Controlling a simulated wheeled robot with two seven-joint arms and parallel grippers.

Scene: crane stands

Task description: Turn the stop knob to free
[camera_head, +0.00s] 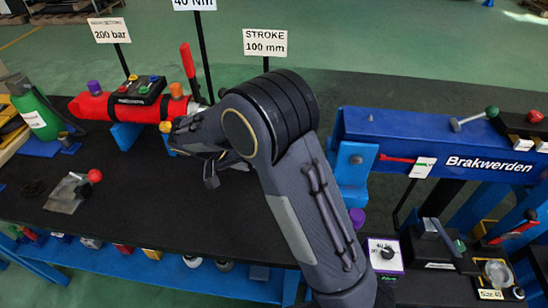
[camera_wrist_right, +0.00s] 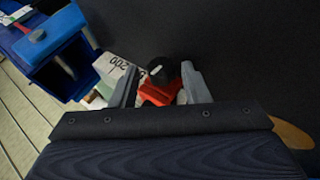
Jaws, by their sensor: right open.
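My right gripper (camera_head: 188,142) reaches from the lower right to the right end of a red cylinder (camera_head: 95,106). In the right wrist view the gripper (camera_wrist_right: 160,92) is open, its grey fingers apart. A black round knob (camera_wrist_right: 161,72) with a white mark, by a red part (camera_wrist_right: 158,92), shows between the fingers. I cannot tell whether a finger touches it. On the cylinder are a purple knob (camera_head: 94,87), a black box (camera_head: 138,91) with coloured knobs and an orange knob (camera_head: 176,90). No readable label identifies the stop knob. My left gripper is not in view.
A red lever (camera_head: 187,61) rises behind the cylinder. Signs stand there, including "200 bar" (camera_head: 109,31) and "STROKE 100 mm" (camera_head: 265,43). A green bottle (camera_head: 37,113) is at left. A blue beam (camera_head: 440,140) is at right, above a white dial panel (camera_head: 385,255).

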